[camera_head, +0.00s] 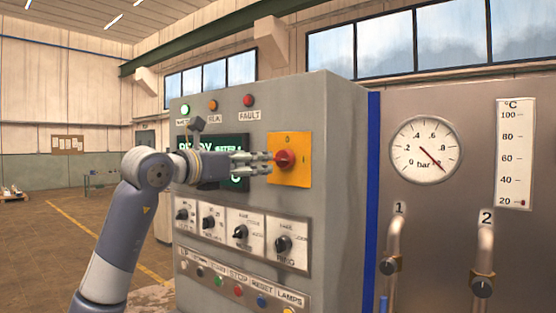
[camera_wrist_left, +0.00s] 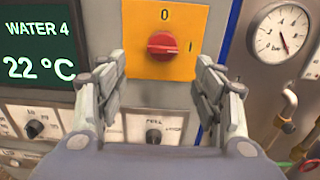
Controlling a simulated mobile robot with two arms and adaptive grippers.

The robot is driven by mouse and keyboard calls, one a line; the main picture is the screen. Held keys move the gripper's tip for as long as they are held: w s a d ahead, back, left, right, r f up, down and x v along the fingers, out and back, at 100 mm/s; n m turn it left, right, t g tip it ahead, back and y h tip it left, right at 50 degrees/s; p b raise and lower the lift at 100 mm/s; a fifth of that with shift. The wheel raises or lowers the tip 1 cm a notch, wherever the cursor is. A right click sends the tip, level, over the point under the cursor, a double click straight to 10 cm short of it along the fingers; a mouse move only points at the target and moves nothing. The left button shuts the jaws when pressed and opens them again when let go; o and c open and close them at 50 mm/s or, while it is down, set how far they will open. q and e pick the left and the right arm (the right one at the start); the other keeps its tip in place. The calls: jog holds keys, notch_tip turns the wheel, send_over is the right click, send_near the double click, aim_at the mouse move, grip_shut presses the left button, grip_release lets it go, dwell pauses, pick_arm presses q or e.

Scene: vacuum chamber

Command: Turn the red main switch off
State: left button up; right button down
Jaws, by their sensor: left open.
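The red main switch (camera_head: 285,160) is a rotary knob on a yellow plate (camera_head: 303,143) on the right part of the grey control panel's front. In the left wrist view the red knob (camera_wrist_left: 166,45) lies with its handle roughly horizontal, below the "0" mark; an "I" mark is at its right. My left gripper (camera_head: 266,163) is in front of the panel, with its fingertips close to the knob. In the left wrist view the fingers (camera_wrist_left: 162,85) are spread apart with nothing between them, and the knob is ahead of them. Contact cannot be told. My right gripper is not in view.
The control panel (camera_head: 340,200) has several black rotary knobs, coloured buttons and lamps; the green lamp (camera_head: 185,109) looks lit. A dark display (camera_head: 243,143) is partly behind my left gripper. A pressure gauge (camera_head: 426,150) and two pipes with valves (camera_head: 482,287) are at right.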

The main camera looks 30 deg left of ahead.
aim_at(279, 160)
pick_arm(q)
jog(key=w+p, duration=0.1)
jog(key=w, duration=0.2)
jog(key=w+p, duration=0.2)
jog(key=w, duration=0.1)
jog(key=w+d+p, duration=0.1)
jog(key=w, duration=0.2)
jog(key=shift+w+f+p, duration=0.1)
jog(key=shift+w+p, duration=0.25)
jog(key=shift+w, duration=0.35)
jog(key=c, duration=1.1)
